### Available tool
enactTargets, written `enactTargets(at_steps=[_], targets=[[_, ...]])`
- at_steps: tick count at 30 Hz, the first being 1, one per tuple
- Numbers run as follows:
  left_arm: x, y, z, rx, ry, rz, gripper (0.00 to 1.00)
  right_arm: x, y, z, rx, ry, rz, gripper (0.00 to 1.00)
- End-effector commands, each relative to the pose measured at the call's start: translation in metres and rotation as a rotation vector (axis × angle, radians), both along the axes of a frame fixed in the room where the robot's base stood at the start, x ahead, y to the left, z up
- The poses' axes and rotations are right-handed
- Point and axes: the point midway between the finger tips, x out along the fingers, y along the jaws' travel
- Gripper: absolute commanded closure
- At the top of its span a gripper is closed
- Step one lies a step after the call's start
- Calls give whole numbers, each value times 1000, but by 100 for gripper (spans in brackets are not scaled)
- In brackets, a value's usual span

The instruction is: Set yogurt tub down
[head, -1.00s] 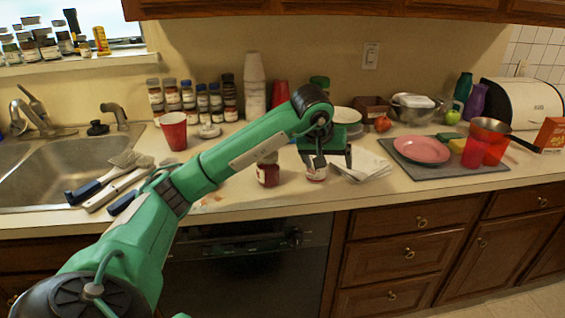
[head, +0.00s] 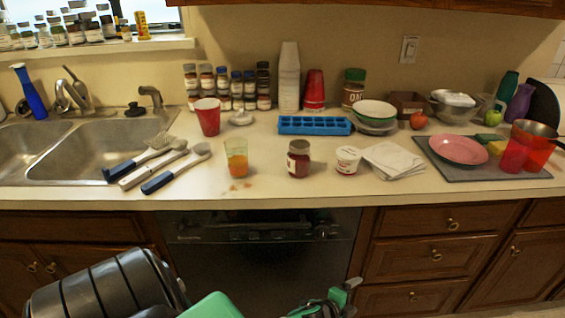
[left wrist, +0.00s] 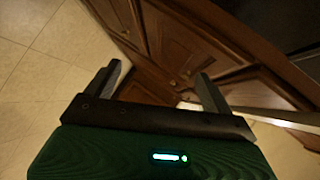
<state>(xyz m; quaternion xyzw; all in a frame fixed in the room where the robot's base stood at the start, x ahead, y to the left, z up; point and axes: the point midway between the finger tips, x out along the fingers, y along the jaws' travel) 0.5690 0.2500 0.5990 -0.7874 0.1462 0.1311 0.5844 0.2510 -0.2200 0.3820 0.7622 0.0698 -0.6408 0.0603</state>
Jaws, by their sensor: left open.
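The yogurt tub (head: 347,160), small and white with a red mark on its side, stands upright on the counter (head: 325,187) between a dark red jar (head: 298,160) and folded white napkins (head: 393,160). Nothing grips it. My left gripper (head: 343,297) is low at the bottom of the head view, in front of the cabinets and well apart from the tub. In the left wrist view its two fingers (left wrist: 162,84) are spread and empty, facing cabinet doors and floor. My right gripper is not in view.
A glass of orange drink (head: 236,160) stands left of the jar. A blue ice tray (head: 314,125) lies behind. Brushes and utensils (head: 160,167) lie near the sink (head: 85,150). A pink plate (head: 458,149) sits on a grey mat at right.

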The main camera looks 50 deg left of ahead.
Motion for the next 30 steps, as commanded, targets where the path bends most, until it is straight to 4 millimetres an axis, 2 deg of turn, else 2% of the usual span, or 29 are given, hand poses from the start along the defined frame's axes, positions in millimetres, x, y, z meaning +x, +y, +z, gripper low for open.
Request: enactTargets(at_steps=[1, 2, 3, 5, 6, 9, 12, 13, 15, 18, 30], targets=[[-37, 3, -43, -120, 142, 115, 15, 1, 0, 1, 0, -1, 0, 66], [-58, 5, -66, -188, 221, 187, 15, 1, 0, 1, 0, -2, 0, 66], [-88, 5, -94, -271, 324, 281, 15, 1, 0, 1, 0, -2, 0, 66], [-134, 4, -130, -382, 468, 418, 15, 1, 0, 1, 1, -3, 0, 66], [-164, 0, -150, -445, 557, 504, 15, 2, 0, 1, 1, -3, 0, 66], [-232, -10, -186, -567, 741, 692, 15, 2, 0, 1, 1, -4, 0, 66], [-280, -20, -205, -642, 867, 828, 15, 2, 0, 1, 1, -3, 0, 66], [-291, -23, -209, -656, 895, 857, 15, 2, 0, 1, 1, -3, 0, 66], [-309, -27, -214, -679, 940, 906, 15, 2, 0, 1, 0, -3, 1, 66], [-318, -29, -217, -693, 963, 935, 15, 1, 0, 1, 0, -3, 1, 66], [-317, -29, -216, -691, 963, 932, 15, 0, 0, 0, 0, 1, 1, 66]])
